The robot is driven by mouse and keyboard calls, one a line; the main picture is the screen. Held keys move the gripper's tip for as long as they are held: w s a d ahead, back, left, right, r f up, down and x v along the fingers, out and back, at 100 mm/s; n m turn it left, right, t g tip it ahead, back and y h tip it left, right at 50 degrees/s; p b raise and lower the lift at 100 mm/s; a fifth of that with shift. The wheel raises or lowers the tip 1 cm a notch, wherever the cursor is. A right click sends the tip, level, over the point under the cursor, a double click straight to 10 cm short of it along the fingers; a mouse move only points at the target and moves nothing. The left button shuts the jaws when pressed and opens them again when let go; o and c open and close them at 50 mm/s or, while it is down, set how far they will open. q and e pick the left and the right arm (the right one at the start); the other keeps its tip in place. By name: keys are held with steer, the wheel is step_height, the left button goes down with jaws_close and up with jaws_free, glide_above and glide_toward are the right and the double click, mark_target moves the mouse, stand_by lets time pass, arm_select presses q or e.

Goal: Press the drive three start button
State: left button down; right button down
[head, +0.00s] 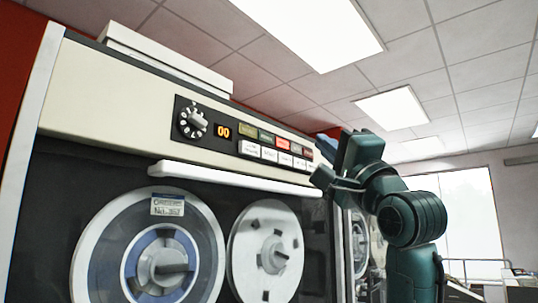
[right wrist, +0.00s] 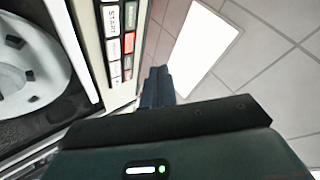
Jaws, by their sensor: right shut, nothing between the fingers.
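A tape drive (head: 110,95) with a cream top panel fills the left of the head view. Its black control strip has a dial (head: 192,123), an orange display (head: 223,132) and two rows of small buttons (head: 275,150), coloured above and white below. In the right wrist view a white button (right wrist: 112,20) reads START, beside a red one (right wrist: 128,43). No drive number is legible. My right gripper (head: 326,142) is shut and empty, just right of the button rows; its fingers show in the right wrist view (right wrist: 158,80). It hides the panel's right end. My left gripper is out of view.
Two tape reels (head: 160,262) sit behind the drive's window, below a white ledge (head: 230,177). Another reel (head: 360,245) shows beyond, partly behind my right arm. A bright window (head: 462,215) and a railing are at the far right.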

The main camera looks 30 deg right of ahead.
mark_target(277, 157)
arm_select(q)
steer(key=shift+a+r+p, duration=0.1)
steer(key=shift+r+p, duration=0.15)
steer(key=shift+p, duration=0.45)
arm_select(e)
steer(key=shift+w+a, duration=0.6)
steer(key=shift+w, duration=0.75)
steer(key=shift+w+a, duration=0.55)
steer(key=shift+w, duration=0.85)
steer(key=shift+w+a, duration=0.6)
steer(key=shift+w, duration=0.75)
steer(key=shift+w, duration=0.15)
steer(key=shift+w+a, duration=0.2)
steer(key=shift+w, duration=0.05)
steer(key=shift+w+a, duration=0.15)
steer(key=shift+w, duration=0.35)
steer(key=shift+s, duration=0.15)
arm_select(q)
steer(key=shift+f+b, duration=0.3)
steer(key=shift+b, duration=0.05)
arm_select(e)
steer(key=shift+s+d, duration=0.35)
steer(key=shift+s, duration=0.4)
